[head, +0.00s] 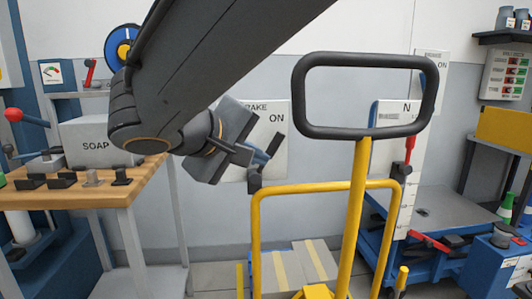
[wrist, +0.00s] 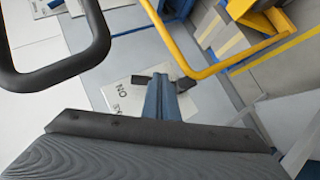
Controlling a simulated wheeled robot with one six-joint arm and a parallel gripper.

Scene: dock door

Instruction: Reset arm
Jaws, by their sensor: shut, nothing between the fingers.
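My arm (head: 205,75) reaches down from the top of the head view, bends at the left and turns back to the right. My gripper (head: 263,164) is at its end, shut and empty, in front of a wall sign (head: 270,118) with the word ON. In the wrist view the gripper (wrist: 162,88) shows in front of the same sign (wrist: 118,94). It appears apart from the yellow frame (head: 256,225) of the cart, which stands just below and to its right.
The cart's black handle loop (head: 365,133) rises at the right of my gripper; it also shows in the wrist view (wrist: 62,70). A wooden bench (head: 90,188) with a SOAP box (head: 95,145) stands at the left. A blue platform (head: 445,213) is at the right.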

